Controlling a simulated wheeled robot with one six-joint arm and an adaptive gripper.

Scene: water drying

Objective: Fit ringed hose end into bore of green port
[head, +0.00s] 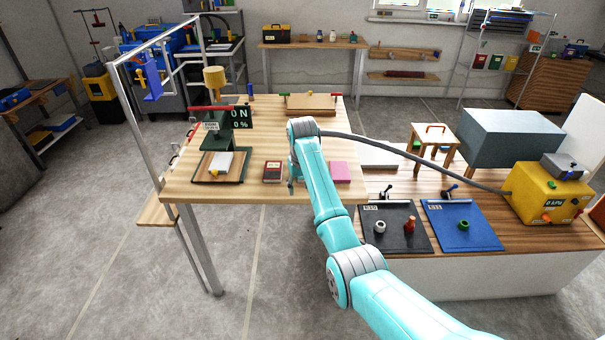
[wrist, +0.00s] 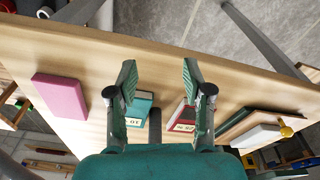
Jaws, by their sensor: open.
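My gripper (wrist: 157,78) is open and empty, its two teal fingers apart above the wooden table (wrist: 90,50). In the head view it is mostly hidden behind my arm, at the table's near side. A dark hose (head: 430,160) runs from the yellow box (head: 545,190) leftward to behind my wrist; its ringed end cannot be made out. A small greenish fitting (head: 463,225) stands on the blue plate (head: 450,242); whether it is the green port is unclear. A pale ringed fitting (head: 380,227) and a red fitting (head: 409,225) stand on the black plate (head: 372,244).
A pink block (wrist: 60,95), a teal book (wrist: 139,105) and a red book (wrist: 182,117) lie around my gripper. A dark green press (head: 213,140) stands left on the table.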

